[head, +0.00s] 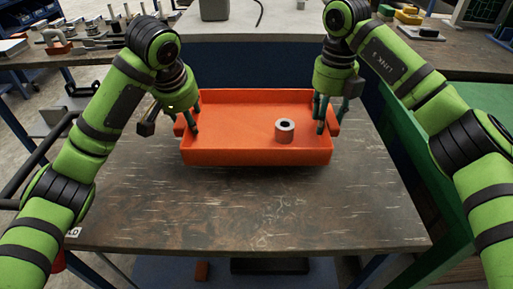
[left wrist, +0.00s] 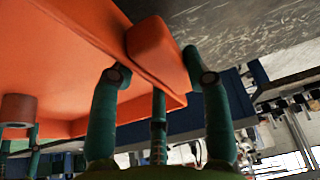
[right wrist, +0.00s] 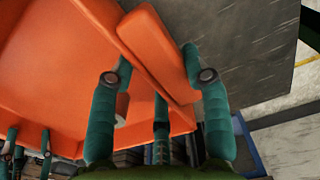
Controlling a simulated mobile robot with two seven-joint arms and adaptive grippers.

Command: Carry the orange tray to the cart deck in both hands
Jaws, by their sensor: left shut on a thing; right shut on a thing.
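The orange tray (head: 257,157) is level over the wooden table and shows in all three views. My left gripper (head: 190,124) is shut on the tray's left end, with its fingers around the block-shaped handle (left wrist: 157,50) in the left wrist view. My right gripper (head: 324,120) is shut on the right end, around the matching handle (right wrist: 157,45) in the right wrist view. A short grey-brown cylinder with a dark hole (head: 284,136) stands upright inside the tray, right of its middle. I cannot tell whether the tray's underside touches the table.
The wooden table (head: 250,212) is bare in front of the tray. A pale raised surface (head: 255,22) stands behind it, with a grey object on top. A bench with metal parts (head: 85,50) is at the back left. Green framing (head: 420,200) runs along the right side.

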